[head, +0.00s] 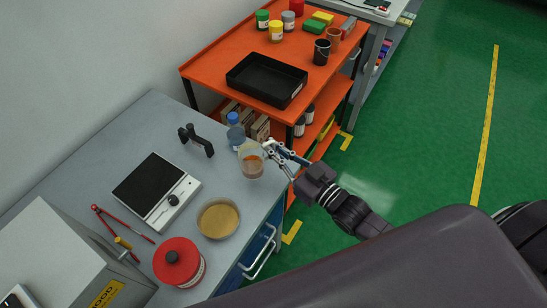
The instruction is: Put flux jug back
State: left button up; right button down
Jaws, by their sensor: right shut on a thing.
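The flux jug (251,161) is a clear vessel with brown liquid low in it, near the right edge of the grey bench (140,121). My right gripper (270,152) comes in from the right and is shut on the jug's right side. The jug looks upright. Whether its base touches the bench, I cannot tell. My left gripper is not in view.
Around the jug are a blue-capped bottle (235,135), a black stand (197,141), a round dish of tan material (218,218), a scale (155,192) and a red-lidded tin (178,262). An orange cart (222,64) with a black tray (240,79) stands behind. Green floor lies right.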

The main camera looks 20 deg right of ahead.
jog(key=shift+f, duration=0.65)
notch_tip(320, 180, down, 3)
jog(key=shift+f, duration=0.35)
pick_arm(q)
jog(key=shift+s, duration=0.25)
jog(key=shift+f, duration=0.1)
pick_arm(e)
jog(key=shift+f, duration=0.2)
jog(key=c, duration=2.1)
grip_release()
